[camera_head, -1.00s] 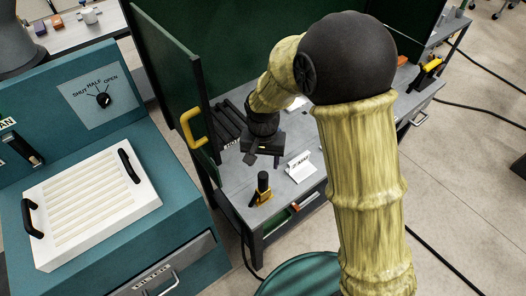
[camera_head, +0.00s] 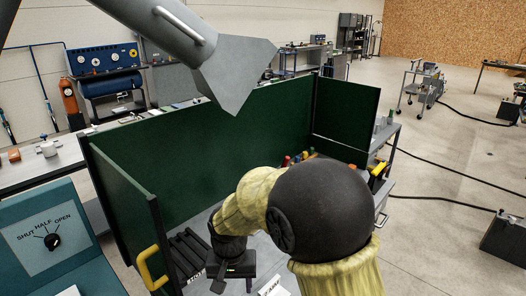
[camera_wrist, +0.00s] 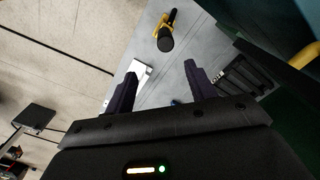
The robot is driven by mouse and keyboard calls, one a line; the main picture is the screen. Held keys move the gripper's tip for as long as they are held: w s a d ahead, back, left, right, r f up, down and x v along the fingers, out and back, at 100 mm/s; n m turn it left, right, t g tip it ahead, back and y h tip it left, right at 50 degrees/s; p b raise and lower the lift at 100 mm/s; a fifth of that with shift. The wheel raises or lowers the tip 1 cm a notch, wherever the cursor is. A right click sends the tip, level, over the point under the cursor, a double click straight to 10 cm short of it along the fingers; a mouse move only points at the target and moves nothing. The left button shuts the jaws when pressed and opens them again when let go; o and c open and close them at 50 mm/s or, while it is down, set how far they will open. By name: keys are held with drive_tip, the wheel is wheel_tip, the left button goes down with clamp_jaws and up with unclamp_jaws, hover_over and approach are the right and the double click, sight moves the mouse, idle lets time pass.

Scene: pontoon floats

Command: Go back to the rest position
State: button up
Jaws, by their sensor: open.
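My gripper (camera_head: 232,284) hangs at the end of my yellowish arm, over the grey bench in the head view, inside the green screens. In the wrist view my gripper (camera_wrist: 157,82) shows two dark fingers standing wide apart with nothing between them. Beyond the fingers lies the grey bench top (camera_wrist: 196,50). A black-handled tool in a yellow holder (camera_wrist: 166,30) stands on the bench, apart from the fingers. A white folded card (camera_wrist: 141,76) lies near the left finger; it also shows in the head view (camera_head: 272,288).
Green screens (camera_head: 190,160) with a yellow handle (camera_head: 151,266) enclose the bench. A dark slatted rack (camera_head: 186,252) lies left of my gripper. A teal cabinet (camera_head: 85,255) stands at left. A grey hood (camera_head: 235,75) hangs above. Open floor with cables (camera_head: 445,170) lies at right.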

drive_tip(key=s+d+r+t, duration=0.1)
drive_tip(key=s+d, duration=0.2)
drive_tip(key=d, duration=0.9)
drive_tip(key=s+d+r+t, duration=0.1)
drive_tip(key=s+d, duration=0.3)
drive_tip(key=d, duration=0.8)
drive_tip(key=shift+d+r+m+t, duration=0.15)
drive_tip(key=shift+d+m+t, duration=0.15)
drive_tip(key=shift+m, duration=0.1)
drive_tip(key=shift+s, duration=0.1)
